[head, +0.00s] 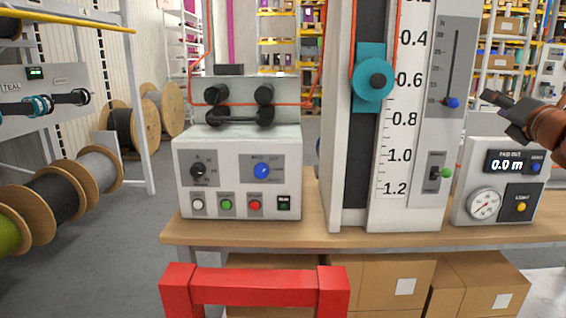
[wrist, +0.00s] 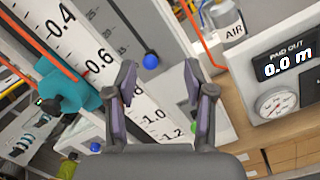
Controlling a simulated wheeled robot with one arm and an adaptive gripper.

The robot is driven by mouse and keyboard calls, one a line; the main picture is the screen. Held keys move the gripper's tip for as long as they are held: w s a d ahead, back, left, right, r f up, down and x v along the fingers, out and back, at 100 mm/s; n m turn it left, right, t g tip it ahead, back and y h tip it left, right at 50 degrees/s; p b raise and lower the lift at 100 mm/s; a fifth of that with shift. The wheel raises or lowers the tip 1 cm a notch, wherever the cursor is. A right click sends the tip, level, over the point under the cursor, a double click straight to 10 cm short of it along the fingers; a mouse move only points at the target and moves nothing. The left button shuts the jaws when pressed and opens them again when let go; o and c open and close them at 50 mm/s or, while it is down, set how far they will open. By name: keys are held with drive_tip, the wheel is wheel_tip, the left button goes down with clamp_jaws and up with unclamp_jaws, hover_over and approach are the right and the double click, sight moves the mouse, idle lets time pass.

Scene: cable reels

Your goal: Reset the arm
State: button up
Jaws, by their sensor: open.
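My gripper (wrist: 158,85) is open and empty in the wrist view, its two dark fingers apart in front of the scale panel (wrist: 75,45). In the head view, part of my arm with the gripper (head: 497,105) comes in from the right edge, in front of the right side of the bench and above the meter box. The fingers hold nothing. Their tips stand over the lower part of the panel in the wrist view; I cannot tell the gap to it.
A wooden bench (head: 315,228) carries a control box (head: 240,180), the tall scale tower with a teal pulley (head: 374,80), and a meter box (head: 500,185) reading 0.0 m. A red frame (head: 255,290) stands in front. Cable reels (head: 50,200) are at the left.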

drive_tip(key=s+a+f+m+g+h, duration=0.1)
drive_tip(key=s+a+f+m+g, duration=0.25)
drive_tip(key=f+m, duration=0.55)
drive_tip(key=s+a+f+m+g+h, duration=0.2)
drive_tip(key=s+a+f+m+g, duration=0.25)
drive_tip(key=f, duration=0.55)
drive_tip(key=s+a+f+m+g+h, duration=0.1)
drive_tip(key=s+a+f+m+g, duration=0.2)
drive_tip(key=f+m, duration=0.7)
drive_tip(key=s+a+f+m+g+y, duration=0.35)
drive_tip(key=s+a+f+g, duration=0.35)
drive_tip(key=s+a+f, duration=0.75)
drive_tip(key=s+a+m+g+y+p, duration=0.1)
drive_tip(key=s+a+g+y, duration=0.4)
drive_tip(key=s, duration=0.7)
wheel_tip(320, 180, up, 18)
drive_tip(key=t+h+p, duration=0.2)
drive_tip(key=p, duration=1.4)
drive_tip(key=shift+w+a+r, duration=0.25)
drive_tip(key=shift+a, duration=0.2)
